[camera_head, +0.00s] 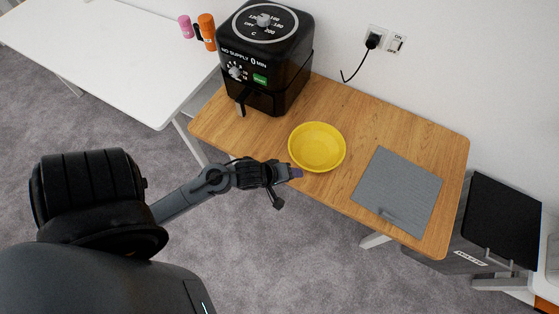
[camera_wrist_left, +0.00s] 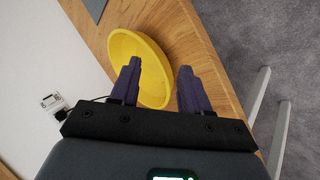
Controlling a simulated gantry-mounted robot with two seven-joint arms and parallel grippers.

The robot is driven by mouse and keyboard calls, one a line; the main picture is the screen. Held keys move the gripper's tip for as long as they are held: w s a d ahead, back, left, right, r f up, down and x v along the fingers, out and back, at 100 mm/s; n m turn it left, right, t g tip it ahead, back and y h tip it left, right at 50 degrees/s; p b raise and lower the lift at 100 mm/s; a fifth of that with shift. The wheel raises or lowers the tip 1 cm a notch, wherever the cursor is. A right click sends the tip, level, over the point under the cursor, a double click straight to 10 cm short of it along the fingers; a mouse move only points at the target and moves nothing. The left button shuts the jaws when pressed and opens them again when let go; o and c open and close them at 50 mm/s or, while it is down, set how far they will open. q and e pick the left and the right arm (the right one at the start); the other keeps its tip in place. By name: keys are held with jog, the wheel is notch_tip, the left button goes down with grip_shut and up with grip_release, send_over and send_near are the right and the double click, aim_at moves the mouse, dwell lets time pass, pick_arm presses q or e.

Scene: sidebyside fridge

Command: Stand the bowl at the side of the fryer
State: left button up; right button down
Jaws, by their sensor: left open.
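The yellow bowl (camera_head: 317,147) stands upright on the wooden table, in front and to the right of the black fryer (camera_head: 285,75). My left gripper (camera_head: 297,173) is at the table's front edge, close to the bowl's near left rim. The left wrist view shows its two purple fingers (camera_wrist_left: 158,78) spread apart, with the bowl (camera_wrist_left: 143,55) beyond and partly between them. Whether a finger touches the rim cannot be told. Nothing is held. My right gripper is not in view.
A grey mat (camera_head: 397,190) lies on the wooden table (camera_head: 355,110) right of the bowl. A wall socket with a black plug (camera_head: 373,41) is behind. A white table (camera_head: 110,50) with pink and orange bottles stands left. A dark bin (camera_head: 500,220) stands right.

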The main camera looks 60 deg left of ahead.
pick_arm(q)
jog(key=s+d+r+m+g, duration=0.4)
jog(key=s+d+m, duration=0.4)
jog(key=m, duration=0.7)
jog(key=shift+s+r+m+g, duration=0.3)
jog(key=shift+s+r+m, duration=0.1)
jog(key=shift+r, duration=0.3)
jog(key=shift+w+r, duration=0.1)
